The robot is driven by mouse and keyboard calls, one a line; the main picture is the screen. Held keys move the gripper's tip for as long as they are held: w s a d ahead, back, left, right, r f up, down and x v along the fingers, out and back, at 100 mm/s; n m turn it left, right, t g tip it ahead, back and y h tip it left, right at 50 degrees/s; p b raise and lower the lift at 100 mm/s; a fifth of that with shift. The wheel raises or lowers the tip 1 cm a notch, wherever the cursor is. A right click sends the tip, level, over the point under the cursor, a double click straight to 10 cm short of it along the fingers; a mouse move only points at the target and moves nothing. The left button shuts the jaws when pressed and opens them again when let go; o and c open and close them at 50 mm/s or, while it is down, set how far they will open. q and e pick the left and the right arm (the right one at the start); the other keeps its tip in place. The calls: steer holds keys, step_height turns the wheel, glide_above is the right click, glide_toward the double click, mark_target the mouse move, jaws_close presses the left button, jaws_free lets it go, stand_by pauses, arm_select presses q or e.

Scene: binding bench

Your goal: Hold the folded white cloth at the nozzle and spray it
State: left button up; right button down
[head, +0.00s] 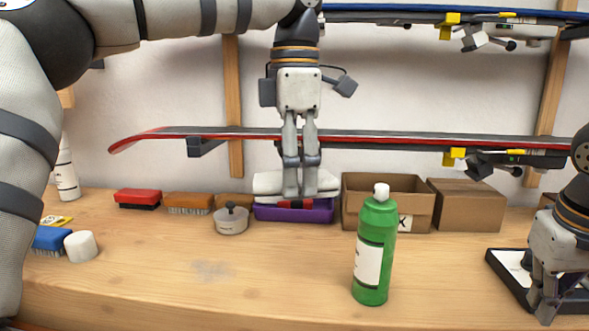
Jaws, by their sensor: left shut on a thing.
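The folded white cloth (266,184) is pinched between the fingertips of my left gripper (299,192), which points down. The cloth is held over the purple tray at the back of the bench; whether it touches the tray I cannot tell. The green bottle (374,262) stands upright on the bench, nearer to me and to the right of the cloth. Its white nozzle (381,190) is on top, with a gap to the cloth. My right gripper (549,311) hangs low at the right edge; its finger opening is unclear.
The purple tray (264,212) holds red and dark items. Cardboard boxes (466,204) stand right of it, brushes (188,203) and a small lidded pot (231,222) left. A black-rimmed tray (507,277) lies by my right gripper. Skis (395,138) hang behind. The front middle is clear.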

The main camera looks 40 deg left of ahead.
steer(key=a+r+n+t+y, duration=0.2)
steer(key=a+r+n+y, duration=0.2)
steer(key=a+r, duration=0.85)
step_height(320, 180, up, 10)
steer(key=n+y, duration=0.3)
steer(key=y, duration=0.1)
glide_above(387, 187)
steer(key=shift+s+f, duration=0.1)
steer(key=shift+f, duration=2.75)
steer(key=shift+f, duration=0.15)
